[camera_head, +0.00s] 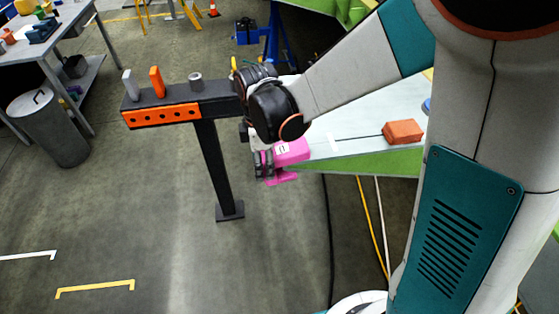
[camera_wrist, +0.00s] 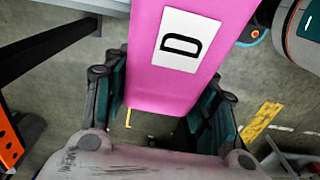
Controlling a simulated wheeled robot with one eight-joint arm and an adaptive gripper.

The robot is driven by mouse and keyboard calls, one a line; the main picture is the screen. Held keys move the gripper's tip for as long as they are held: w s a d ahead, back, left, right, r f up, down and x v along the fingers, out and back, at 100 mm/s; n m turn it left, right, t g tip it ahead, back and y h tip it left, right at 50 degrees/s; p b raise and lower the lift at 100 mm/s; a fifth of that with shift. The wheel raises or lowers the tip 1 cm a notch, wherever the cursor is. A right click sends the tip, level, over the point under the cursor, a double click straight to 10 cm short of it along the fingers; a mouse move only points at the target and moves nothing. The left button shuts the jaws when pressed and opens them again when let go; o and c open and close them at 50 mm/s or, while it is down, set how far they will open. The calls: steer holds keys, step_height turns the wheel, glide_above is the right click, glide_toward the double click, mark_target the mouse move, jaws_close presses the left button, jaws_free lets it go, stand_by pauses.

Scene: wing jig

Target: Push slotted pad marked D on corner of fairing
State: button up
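The pink slotted pad (camera_head: 292,149) has a white label with a black D, which shows large in the wrist view (camera_wrist: 180,55). My gripper (camera_wrist: 165,95) has one finger on each side of the pad and is shut on it. In the head view my gripper (camera_head: 264,162) is at the left end of the fairing (camera_head: 355,150), a pale panel with a green edge. The pad is at the fairing's near left corner, with a lower pink part below the panel level. I cannot tell whether the panel edge is inside the slot.
An orange-red block (camera_head: 403,131) lies on the fairing. A black stand with an orange front (camera_head: 160,116) is at left, holding several small pieces. A grey bin (camera_head: 48,125) and a workbench stand farther left. Cables hang below the fairing. The floor at front left is clear.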

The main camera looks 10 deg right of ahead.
steer(key=shift+c, duration=1.4)
steer(key=shift+c, duration=0.4)
steer(key=a, duration=0.8)
steer(key=shift+w+r, duration=0.15)
steer(key=shift+r, duration=0.05)
